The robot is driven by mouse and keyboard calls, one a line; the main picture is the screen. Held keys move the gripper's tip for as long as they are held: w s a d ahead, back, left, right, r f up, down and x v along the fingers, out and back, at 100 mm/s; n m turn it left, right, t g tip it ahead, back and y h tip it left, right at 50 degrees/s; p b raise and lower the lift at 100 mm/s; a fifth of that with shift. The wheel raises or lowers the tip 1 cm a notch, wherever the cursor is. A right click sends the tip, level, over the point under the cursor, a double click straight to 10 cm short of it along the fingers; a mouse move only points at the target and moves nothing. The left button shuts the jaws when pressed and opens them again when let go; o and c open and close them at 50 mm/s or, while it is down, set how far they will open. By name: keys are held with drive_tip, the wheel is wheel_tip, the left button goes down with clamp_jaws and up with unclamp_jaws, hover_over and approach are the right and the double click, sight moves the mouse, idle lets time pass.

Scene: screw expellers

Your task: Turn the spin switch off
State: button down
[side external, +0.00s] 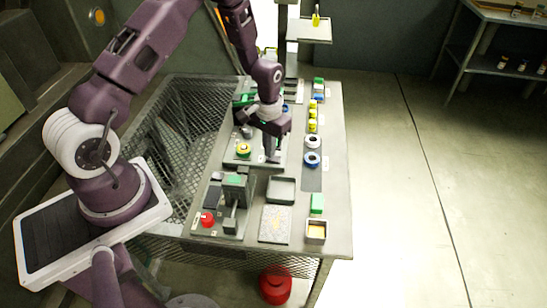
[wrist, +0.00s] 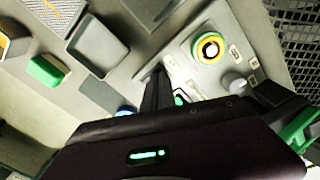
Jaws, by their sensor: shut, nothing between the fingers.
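A control panel (side external: 257,161) lies flat on the bench under my gripper. My gripper (side external: 271,158) is shut and empty, pointing down just right of the yellow-ringed control in the side view. In the wrist view its dark fingers (wrist: 158,85) are apart from both controls.
A grey tray (side external: 281,190), a green block (side external: 317,204), an open box (side external: 316,231) and a red button (side external: 207,219) are near the front. Ring-shaped parts (side external: 312,159) and several yellow pieces line the right side. A green part (wrist: 296,130) is close to my gripper.

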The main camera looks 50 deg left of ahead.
drive_tip(key=shift+f, duration=0.45)
drive_tip(key=shift+r, duration=3.5)
drive_tip(key=s+d+r+m+t, duration=0.1)
drive_tip(key=s+d+r+t, duration=0.2)
drive_tip(key=r, duration=0.8)
drive_tip(key=s+d+r+m, duration=0.1)
drive_tip(key=s+d+r, duration=0.3)
drive_tip(key=r, duration=0.6)
drive_tip(key=s+d+r+t, duration=0.1)
drive_tip(key=s+r, duration=0.2)
drive_tip(key=s, duration=0.5)
drive_tip(key=s+d+r+m+t, duration=0.1)
drive_tip(key=s+r, duration=0.2)
drive_tip(key=s, duration=0.6)
drive_tip(key=shift+d+t, duration=0.3)
